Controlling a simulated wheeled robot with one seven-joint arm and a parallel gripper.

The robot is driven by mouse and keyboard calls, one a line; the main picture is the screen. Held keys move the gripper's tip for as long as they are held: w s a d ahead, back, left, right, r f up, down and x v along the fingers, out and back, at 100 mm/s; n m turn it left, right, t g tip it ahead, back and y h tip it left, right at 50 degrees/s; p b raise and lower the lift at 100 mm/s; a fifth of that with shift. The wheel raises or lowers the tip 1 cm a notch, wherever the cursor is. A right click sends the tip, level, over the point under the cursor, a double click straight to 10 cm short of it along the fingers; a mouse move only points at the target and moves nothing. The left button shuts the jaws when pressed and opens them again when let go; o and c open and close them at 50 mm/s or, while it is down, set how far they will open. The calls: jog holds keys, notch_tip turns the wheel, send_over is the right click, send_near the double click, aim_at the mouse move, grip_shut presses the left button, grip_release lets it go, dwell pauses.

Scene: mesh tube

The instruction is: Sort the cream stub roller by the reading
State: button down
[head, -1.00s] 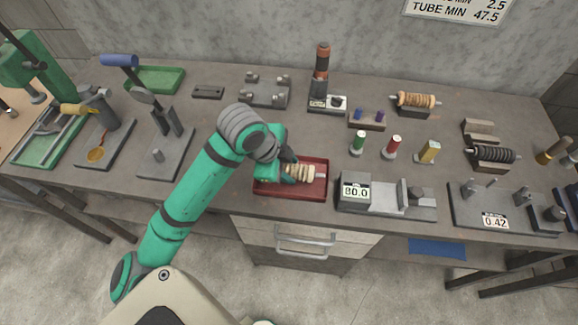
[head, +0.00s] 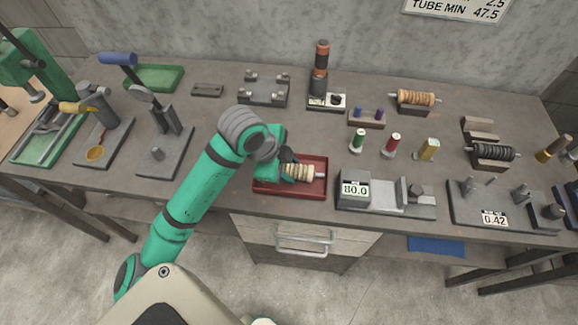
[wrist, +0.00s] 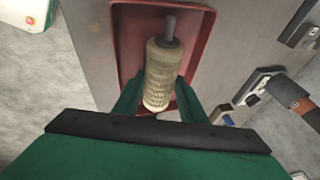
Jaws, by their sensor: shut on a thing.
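The cream stub roller (head: 304,172) is ribbed, with a grey shaft end pointing right. It lies in or just over the red tray (head: 300,192) at the bench's front edge. In the wrist view the roller (wrist: 162,72) runs lengthwise away from me, its grey pin toward the far wall of the red tray (wrist: 126,45). My gripper (head: 289,171) is shut on the roller's near part, one green finger on each side in the wrist view (wrist: 158,100). Whether the roller touches the tray floor is unclear. A display box (head: 355,191) right of the tray reads 80.0.
A wall sign (head: 458,10) shows "TUBE MIN 47.5". A green tray (head: 154,78) lies at the back left. Lever presses (head: 165,140) stand left of my arm.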

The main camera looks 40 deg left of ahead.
jog(key=shift+f, duration=0.1)
jog(key=c, duration=1)
grip_release()
jog(key=shift+c, duration=0.2)
jog(key=w+r+v, duration=0.1)
jog(key=w+v, duration=0.1)
jog(key=v, duration=1.5)
jog(key=shift+w+d+r, duration=0.2)
jog(key=shift+d, duration=0.2)
jog(key=shift+w, duration=0.1)
